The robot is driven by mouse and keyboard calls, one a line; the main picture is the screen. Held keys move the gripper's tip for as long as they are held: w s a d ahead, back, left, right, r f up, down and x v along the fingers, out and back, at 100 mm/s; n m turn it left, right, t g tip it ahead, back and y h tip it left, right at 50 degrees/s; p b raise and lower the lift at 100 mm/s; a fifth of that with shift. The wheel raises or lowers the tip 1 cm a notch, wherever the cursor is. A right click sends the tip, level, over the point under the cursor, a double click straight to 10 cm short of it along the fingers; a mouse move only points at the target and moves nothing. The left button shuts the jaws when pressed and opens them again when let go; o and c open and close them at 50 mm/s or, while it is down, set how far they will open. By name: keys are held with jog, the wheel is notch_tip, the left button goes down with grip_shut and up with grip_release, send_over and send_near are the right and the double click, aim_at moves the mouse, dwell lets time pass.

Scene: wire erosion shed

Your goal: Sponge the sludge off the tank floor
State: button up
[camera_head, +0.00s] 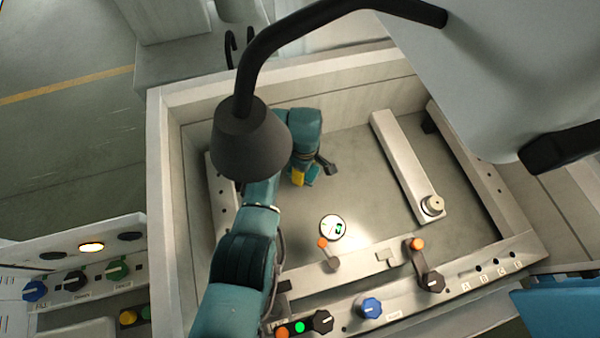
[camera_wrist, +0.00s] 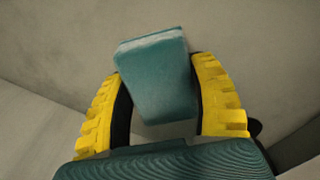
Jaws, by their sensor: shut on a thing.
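My gripper (camera_wrist: 160,82) has yellow fingers closed on both sides of a teal sponge (camera_wrist: 154,92) with a pale edge at its far end. In the head view my gripper (camera_head: 303,178) is inside the open tank (camera_head: 158,150), low in its left-back part. The sponge is hard to pick out there against my teal arm. The grey tank floor (camera_head: 375,180) shows to the right of the gripper. I cannot tell whether the sponge touches a surface. No distinct sludge patch can be made out; part of the floor is hidden by my arm and a dark lamp.
The dark lamp (camera_head: 250,135) on a bent arm hangs over the tank's left side. A pale bar (camera_head: 400,160) with a round knob lies at the right. A round gauge (camera_head: 333,228) and orange-knobbed levers (camera_head: 430,280) stand near the front. A large grey machine head (camera_head: 480,70) overhangs the back right.

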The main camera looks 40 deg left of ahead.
jog(key=shift+r+p, duration=2.5)
jog(key=shift+r, duration=0.5)
